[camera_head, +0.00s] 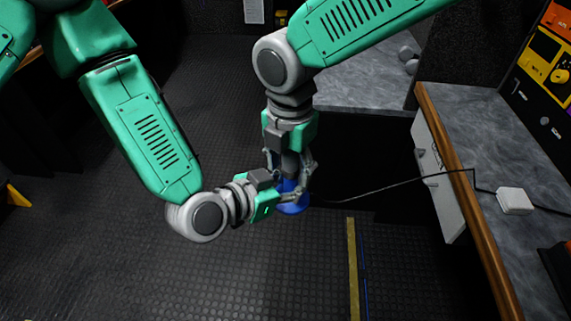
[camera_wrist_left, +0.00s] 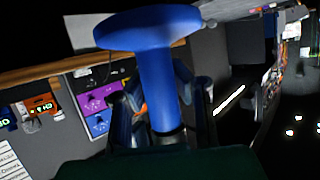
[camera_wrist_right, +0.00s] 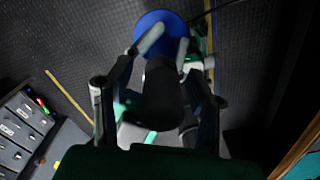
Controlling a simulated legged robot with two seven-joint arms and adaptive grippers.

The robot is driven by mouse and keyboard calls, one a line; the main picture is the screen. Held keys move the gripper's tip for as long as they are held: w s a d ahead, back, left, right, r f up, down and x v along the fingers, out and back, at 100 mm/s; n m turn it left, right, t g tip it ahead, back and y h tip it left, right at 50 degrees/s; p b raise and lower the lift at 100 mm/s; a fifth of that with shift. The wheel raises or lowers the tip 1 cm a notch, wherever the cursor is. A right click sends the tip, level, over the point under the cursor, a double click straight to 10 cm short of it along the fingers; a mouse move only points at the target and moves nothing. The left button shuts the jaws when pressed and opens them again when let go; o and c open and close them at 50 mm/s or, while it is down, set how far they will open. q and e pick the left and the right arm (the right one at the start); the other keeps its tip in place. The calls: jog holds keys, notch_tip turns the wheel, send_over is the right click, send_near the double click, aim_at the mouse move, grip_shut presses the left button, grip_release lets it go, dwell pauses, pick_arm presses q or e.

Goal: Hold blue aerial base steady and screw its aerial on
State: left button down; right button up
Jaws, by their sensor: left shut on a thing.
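The blue aerial base (camera_head: 292,209) has a wide round disc and a narrower stem. My left gripper (camera_head: 297,193) comes from the left and is shut on it, off the floor. In the left wrist view the blue disc (camera_wrist_left: 145,27) is at the top, with the stem running down between the fingers. My right gripper (camera_head: 292,172) points down from above, its fingers on both sides of a dark cylinder, the aerial (camera_wrist_right: 163,95), lined up over the base. Whether these fingers press on it is unclear. The joint between aerial and base is hidden by the fingers.
A thin dark cable runs from near the base to a white box (camera_head: 515,201) on the grey counter (camera_head: 500,140) at right. The counter has a wooden edge (camera_head: 465,190) and a white panel below. Dark ribbed floor (camera_head: 120,260) is open at front left.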

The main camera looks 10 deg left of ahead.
aim_at(287, 152)
jog(key=shift+d+r, duration=0.15)
jog(key=shift+r, duration=0.15)
jog(key=r, duration=0.3)
jog(key=shift+a, duration=0.4)
jog(key=shift+a+r, duration=0.2)
jog(key=shift+r, duration=0.3)
jog(key=shift+d, duration=0.35)
jog(key=shift+c, duration=0.6)
jog(key=shift+d+r+n, duration=0.1)
jog(key=shift+n, duration=0.4)
jog(key=n, duration=0.2)
jog(key=r+n, duration=0.1)
jog(key=shift+s+r+n, duration=0.1)
jog(key=shift+s+n, duration=0.15)
jog(key=shift+n, duration=0.05)
jog(key=n, duration=0.1)
jog(key=r+n, duration=0.1)
jog(key=n, duration=0.1)
jog(key=a+r+n, duration=0.1)
jog(key=n, duration=0.1)
jog(key=shift+w, duration=0.15)
jog(key=shift+d, duration=0.1)
jog(key=shift+d, duration=0.15)
